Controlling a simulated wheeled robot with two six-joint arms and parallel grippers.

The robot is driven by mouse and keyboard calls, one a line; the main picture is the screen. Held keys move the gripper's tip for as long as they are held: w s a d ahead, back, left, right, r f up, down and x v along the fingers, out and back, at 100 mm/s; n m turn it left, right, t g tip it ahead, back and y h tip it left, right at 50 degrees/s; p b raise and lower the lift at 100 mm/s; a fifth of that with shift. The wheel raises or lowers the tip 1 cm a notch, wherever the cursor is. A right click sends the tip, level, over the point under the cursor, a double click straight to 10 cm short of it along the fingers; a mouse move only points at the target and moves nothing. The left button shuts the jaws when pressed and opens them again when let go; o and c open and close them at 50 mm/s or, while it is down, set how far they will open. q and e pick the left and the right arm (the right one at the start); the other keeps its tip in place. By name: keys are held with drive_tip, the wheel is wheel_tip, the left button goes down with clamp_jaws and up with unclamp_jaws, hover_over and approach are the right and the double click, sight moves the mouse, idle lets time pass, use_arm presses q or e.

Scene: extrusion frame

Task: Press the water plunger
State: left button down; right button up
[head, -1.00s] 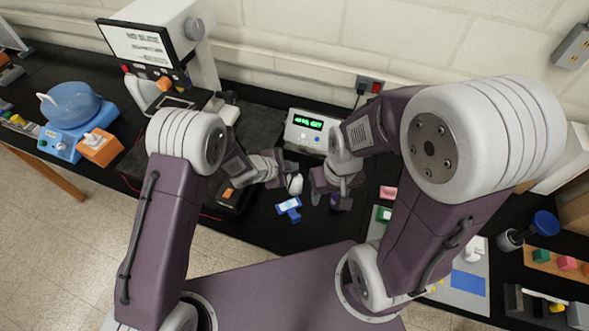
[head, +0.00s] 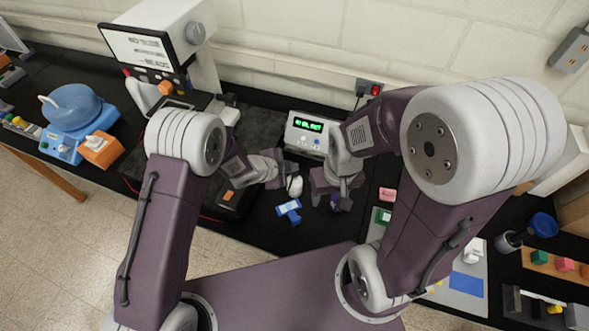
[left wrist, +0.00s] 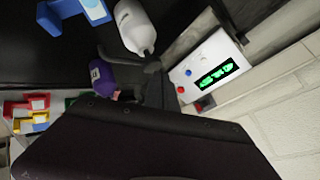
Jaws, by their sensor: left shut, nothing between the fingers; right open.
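No part plainly marked as a water plunger shows. A small white bottle (head: 294,186) stands at the middle of the black bench, and it shows larger in the left wrist view (left wrist: 134,24) with a grey top. My left gripper (head: 284,168) is shut and empty just above and beside it; in the left wrist view the dark fingers (left wrist: 153,82) end close to the bottle's top, and I cannot tell whether they touch. A purple bottle (head: 336,202) stands to the right, partly hidden by my right gripper (head: 328,187), which is open and empty.
A white meter (head: 303,133) with a green display is behind the grippers. A blue holder (head: 289,209) lies in front of the white bottle. A blue-lidded appliance (head: 72,112) is at the left. Coloured blocks (head: 387,194) and trays are at the right.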

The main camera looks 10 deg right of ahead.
use_arm(q)
drive_tip(key=shift+r, duration=0.45)
wheel_tip(320, 180, up, 5)
drive_tip(key=p, duration=0.4)
drive_tip(key=shift+r, duration=0.1)
idle(0.7)
